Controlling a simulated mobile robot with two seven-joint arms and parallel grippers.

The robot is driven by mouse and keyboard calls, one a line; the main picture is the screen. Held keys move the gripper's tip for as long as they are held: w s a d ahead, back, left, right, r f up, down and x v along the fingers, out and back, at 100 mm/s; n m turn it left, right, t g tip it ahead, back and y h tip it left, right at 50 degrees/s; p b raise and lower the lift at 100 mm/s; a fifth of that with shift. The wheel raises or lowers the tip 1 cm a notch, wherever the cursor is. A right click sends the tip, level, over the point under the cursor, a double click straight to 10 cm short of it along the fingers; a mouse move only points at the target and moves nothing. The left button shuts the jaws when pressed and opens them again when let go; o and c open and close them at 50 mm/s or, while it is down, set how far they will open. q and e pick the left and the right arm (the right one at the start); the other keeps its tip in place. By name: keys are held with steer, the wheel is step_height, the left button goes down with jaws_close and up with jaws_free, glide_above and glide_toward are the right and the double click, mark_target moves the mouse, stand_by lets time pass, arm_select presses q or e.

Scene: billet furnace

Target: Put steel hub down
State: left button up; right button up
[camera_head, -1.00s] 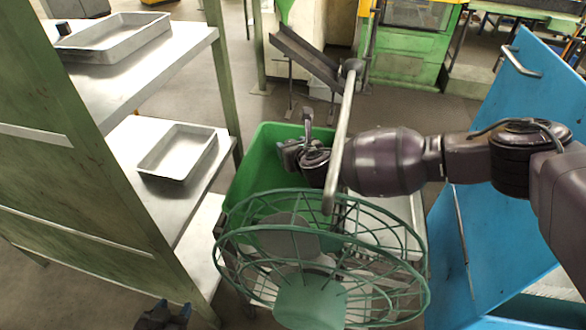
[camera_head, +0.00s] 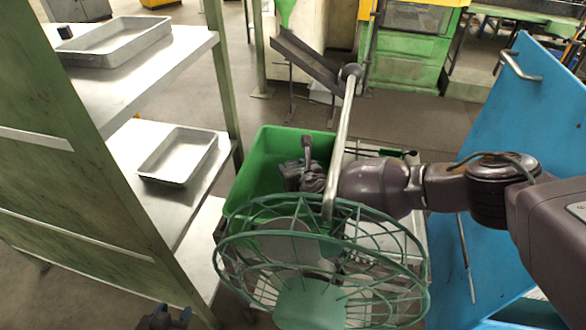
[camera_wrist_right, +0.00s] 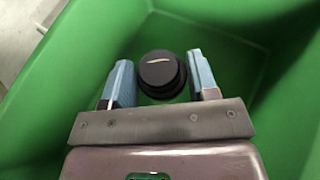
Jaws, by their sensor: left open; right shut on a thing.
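My right gripper (camera_head: 303,176) reaches in from the right, low at the green bin (camera_head: 262,150). The right wrist view shows its two blue-grey fingers (camera_wrist_right: 160,82) on either side of a dark round stepped piece, the steel hub (camera_wrist_right: 158,72). The gripper is shut on this hub, with the bin's green walls and floor around and below it. I cannot tell whether the hub touches the floor. In the head view the hub cannot be made out clearly. My left gripper (camera_head: 164,318) is open at the bottom edge, largely cut off and away from the bin.
A shelf rack at left holds an upper metal tray (camera_head: 115,40) and a lower tray (camera_head: 178,156). A blue panel (camera_head: 530,110) stands at right.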

steer(key=shift+f+b, duration=0.3)
steer(key=shift+f, duration=0.25)
steer(key=o, duration=1.2)
steer(key=shift+r+p, duration=0.5)
steer(key=shift+r, duration=0.15)
steer(key=v, duration=0.7)
steer(key=shift+s+b, duration=0.2)
steer(key=shift+b, duration=0.1)
steer(key=shift+d, duration=0.1)
